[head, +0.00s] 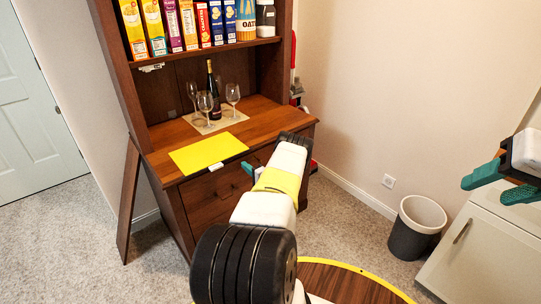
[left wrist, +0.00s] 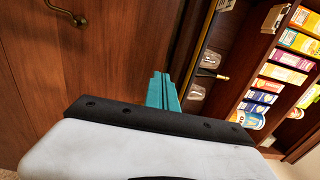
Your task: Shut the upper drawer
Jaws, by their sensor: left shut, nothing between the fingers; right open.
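The upper drawer (head: 212,190) is a brown wooden front with a dark handle, just under the hutch's counter. My left arm hides its right part. The same wooden front fills much of the left wrist view (left wrist: 110,45), with a brass-coloured handle (left wrist: 66,12). I see no clear gap behind the front, and cannot tell whether it stands out a little. My left gripper (head: 247,168) is shut and empty, its teal fingers close to the drawer front near its upper edge; the fingers also show in the left wrist view (left wrist: 162,88). Contact is unclear. My right gripper (head: 501,182) is open and empty, far right.
On the counter (head: 255,112) are a yellow mat (head: 207,152), a bottle (head: 212,90) and several wine glasses. Cereal boxes (head: 172,25) fill the shelf above. A grey bin (head: 417,228) and a white cabinet (head: 482,252) stand at right. A round table edge (head: 345,282) is in front.

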